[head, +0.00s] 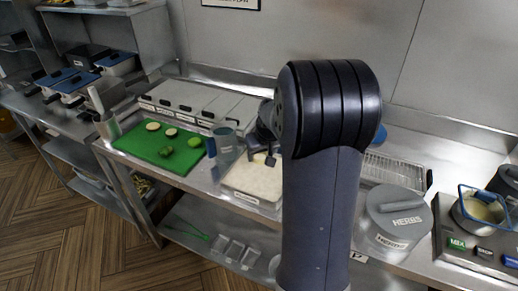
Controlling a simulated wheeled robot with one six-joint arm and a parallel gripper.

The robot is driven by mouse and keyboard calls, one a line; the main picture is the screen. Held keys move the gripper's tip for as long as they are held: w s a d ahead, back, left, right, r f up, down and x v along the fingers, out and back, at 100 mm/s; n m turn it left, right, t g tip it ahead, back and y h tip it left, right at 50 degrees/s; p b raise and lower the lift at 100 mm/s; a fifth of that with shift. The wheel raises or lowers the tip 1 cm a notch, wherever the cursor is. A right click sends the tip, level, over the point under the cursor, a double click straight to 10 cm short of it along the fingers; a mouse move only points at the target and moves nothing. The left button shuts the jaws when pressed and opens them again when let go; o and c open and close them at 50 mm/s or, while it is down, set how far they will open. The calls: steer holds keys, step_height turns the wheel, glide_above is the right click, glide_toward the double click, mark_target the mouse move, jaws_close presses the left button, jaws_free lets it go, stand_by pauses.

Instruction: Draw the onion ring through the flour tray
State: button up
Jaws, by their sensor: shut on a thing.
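The flour tray (268,186) is a shallow tray of pale flour on the steel counter, left of my arm. My gripper (262,160) is over the far part of this tray, pointing down, with its fingers close to the flour. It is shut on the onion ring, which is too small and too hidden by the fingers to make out. I cannot tell whether the ring touches the flour. My arm hides the right side of the tray area.
A green board (150,152) with pale slices and green pieces lies left. A grey jug (225,145) stands close to the tray's left side. Lidded bins (190,100) line the back. A wire rack (392,172) and a herbs pot (398,215) are right of my arm.

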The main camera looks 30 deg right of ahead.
mark_target(260, 179)
steer(key=shift+f+b, duration=3.6)
steer(key=shift+f, duration=1.15)
steer(key=shift+a, duration=0.15)
steer(key=shift+a, duration=0.5)
steer(key=shift+d+b, duration=0.35)
steer(key=shift+d, duration=0.95)
steer(key=shift+a, duration=1.3)
steer(key=shift+d, duration=0.7)
